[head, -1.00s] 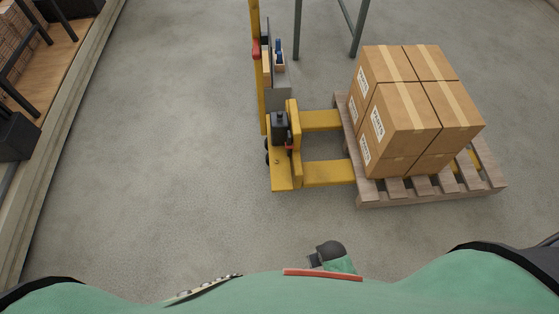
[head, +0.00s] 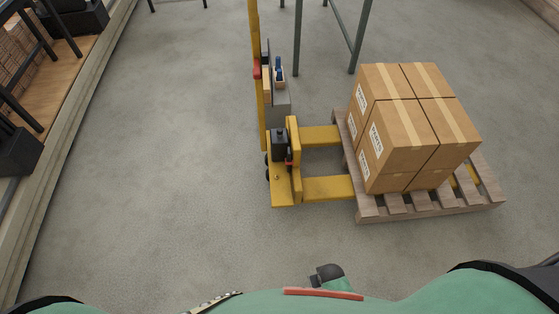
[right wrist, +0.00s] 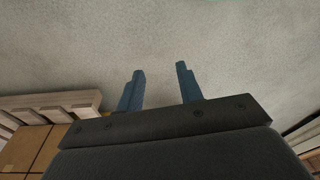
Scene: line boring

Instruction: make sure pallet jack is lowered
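A yellow pallet jack (head: 283,180) stands ahead in the head view, its forks running right into a wooden pallet (head: 430,207). Its tall yellow handle (head: 258,90) stands upright with a red part on it. Several taped cartons (head: 415,125) are stacked on the pallet. Whether the forks are raised or lowered I cannot tell. In the right wrist view my right gripper (right wrist: 158,85) is open and empty above bare floor, its two blue fingers apart. The pallet (right wrist: 50,103) and a carton (right wrist: 25,148) show at lower left there. My left gripper is not in view.
A grey-green metal frame (head: 352,40) stands behind the jack. A raised kerb (head: 80,130) with shelving runs along the left. The concrete floor (head: 170,170) between kerb and jack is clear, as is the strip in front of the pallet.

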